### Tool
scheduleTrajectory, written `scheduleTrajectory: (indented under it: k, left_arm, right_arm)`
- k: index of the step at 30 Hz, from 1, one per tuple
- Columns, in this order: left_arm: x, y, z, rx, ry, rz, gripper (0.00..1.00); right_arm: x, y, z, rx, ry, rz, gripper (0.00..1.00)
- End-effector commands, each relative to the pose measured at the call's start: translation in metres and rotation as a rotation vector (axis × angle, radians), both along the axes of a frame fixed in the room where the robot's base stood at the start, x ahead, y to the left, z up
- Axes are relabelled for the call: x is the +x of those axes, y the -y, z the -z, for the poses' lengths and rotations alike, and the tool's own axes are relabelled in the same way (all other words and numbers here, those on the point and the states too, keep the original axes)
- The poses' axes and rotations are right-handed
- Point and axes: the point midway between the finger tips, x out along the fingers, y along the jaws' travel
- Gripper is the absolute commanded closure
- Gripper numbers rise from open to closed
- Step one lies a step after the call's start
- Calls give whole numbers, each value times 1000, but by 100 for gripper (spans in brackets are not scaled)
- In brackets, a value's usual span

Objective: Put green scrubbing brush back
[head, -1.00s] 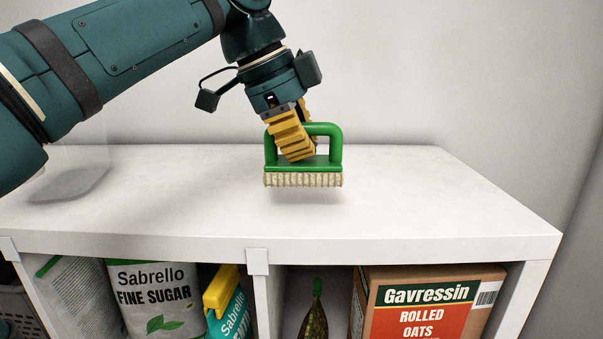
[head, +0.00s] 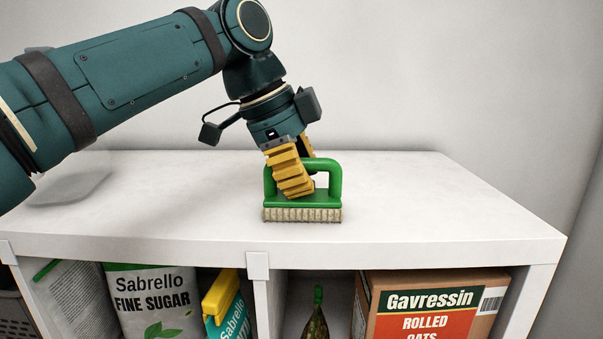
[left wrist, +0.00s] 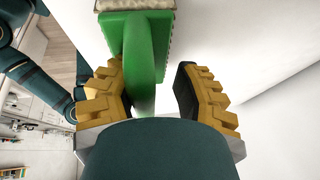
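The green scrubbing brush (head: 320,201) stands upright on the white shelf top (head: 430,215), bristles down and handle up. My left gripper (head: 304,180) reaches down from above with its yellow fingers on either side of the handle. In the left wrist view the fingers (left wrist: 156,75) are spread apart. The green handle (left wrist: 147,60) lies between them, close to the left finger, with a clear gap to the right finger. My right gripper is not in view.
Below the top, the shelf holds a Sabrello fine sugar bag (head: 155,300), a teal pack with a yellow top (head: 225,305), a small dark green-topped item (head: 317,318) and a Gavressin rolled oats box (head: 425,300). The top right of the brush is clear.

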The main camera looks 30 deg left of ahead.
Motion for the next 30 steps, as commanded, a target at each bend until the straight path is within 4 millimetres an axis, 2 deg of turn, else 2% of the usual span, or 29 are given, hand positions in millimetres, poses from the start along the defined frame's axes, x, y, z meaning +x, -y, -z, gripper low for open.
scheduleTrajectory:
  k: [4,8,15,21,30]
  left_arm:
    - [0,0,-1,1,-7,1,66]
    - [-4,-4,-16,0,-3,1,66]
    - [-19,-18,-65,0,0,-1,66]
    - [-30,-27,-95,-1,-2,1,66]
    - [-36,-33,-111,1,-3,1,66]
  right_arm:
    - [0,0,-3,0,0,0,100]
    - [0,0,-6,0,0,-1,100]
    - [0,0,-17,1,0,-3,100]
    - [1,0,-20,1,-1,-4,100]
    - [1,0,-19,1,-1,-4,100]
